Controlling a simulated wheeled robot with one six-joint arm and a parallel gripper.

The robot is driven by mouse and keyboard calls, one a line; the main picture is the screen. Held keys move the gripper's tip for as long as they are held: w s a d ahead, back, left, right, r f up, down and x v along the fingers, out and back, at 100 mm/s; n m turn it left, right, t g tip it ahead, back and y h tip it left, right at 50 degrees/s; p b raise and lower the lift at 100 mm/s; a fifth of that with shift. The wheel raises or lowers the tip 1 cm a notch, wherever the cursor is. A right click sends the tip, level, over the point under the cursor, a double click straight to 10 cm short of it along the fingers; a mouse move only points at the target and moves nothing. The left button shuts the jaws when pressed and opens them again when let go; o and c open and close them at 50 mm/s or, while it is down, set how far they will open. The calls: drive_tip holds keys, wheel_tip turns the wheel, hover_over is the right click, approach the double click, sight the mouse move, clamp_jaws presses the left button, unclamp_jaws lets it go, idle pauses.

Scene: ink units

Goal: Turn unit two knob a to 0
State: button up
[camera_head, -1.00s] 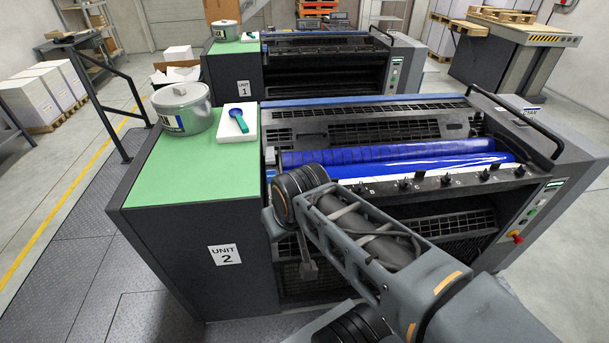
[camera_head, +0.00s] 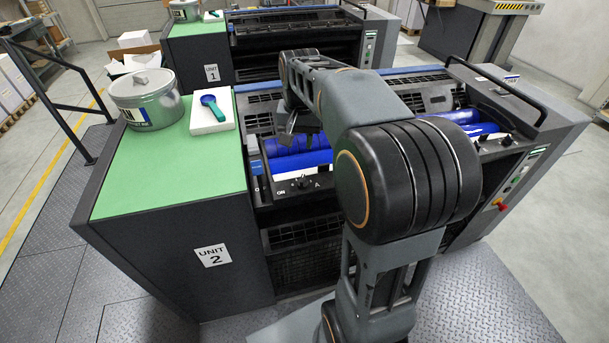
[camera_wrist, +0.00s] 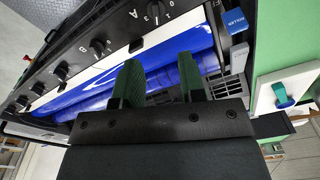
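Unit two (camera_head: 213,256) carries a row of black knobs on a strip along its front. Knob A (camera_head: 303,182) shows at the strip's left end, beside its letter. In the wrist view knob A (camera_wrist: 136,12) is at the top, with small numerals around it; its exact setting is too small to read. Knob B (camera_wrist: 98,47) and further knobs lie down-left of it. My gripper (camera_wrist: 160,78) is open and empty, its two green-lined fingers apart over the blue roller (camera_wrist: 135,83). Knob A is beyond the fingertips, not between them. In the head view my arm hides several knobs.
A blue tab (camera_wrist: 236,22) marked with small text stands near knob A. An ink can (camera_head: 147,98) and a white pad (camera_head: 212,112) with a blue-green tool sit on the green top (camera_head: 170,165). A black rail (camera_head: 500,85) runs along unit two's right side.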

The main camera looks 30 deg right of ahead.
sight(302, 181)
drive_tip(key=shift+m+g, duration=0.4)
drive_tip(key=shift+m, duration=0.3)
drive_tip(key=f, duration=0.5)
drive_tip(key=w+d+f, duration=0.1)
drive_tip(key=f, duration=0.4)
drive_tip(key=w+d+f, duration=0.1)
drive_tip(key=f, duration=0.4)
drive_tip(key=shift+w+d, duration=0.1)
drive_tip(key=shift+w, duration=0.15)
drive_tip(key=shift+d, duration=0.1)
clamp_jaws()
